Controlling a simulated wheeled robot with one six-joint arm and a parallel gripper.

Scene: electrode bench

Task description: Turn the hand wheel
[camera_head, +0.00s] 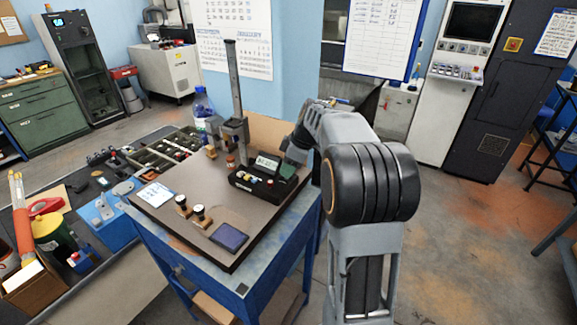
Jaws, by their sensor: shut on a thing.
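A measuring stand with a tall grey column (237,85) rises at the back of the brown bench top (187,212). Its black base unit (257,187) carries a lit display (267,162) and several coloured buttons. My gripper (295,152) is at the right side of this unit, low over the bench's right edge. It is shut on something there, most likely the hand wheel. My own wrist hides the fingertips and the wheel, so I cannot see the wheel's shape or how it is turned.
A dark flat device (229,237), two small round-topped pieces (200,214) and a white sheet (154,194) lie on the front of the bench top. A tray of small parts (165,150) is to the left.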

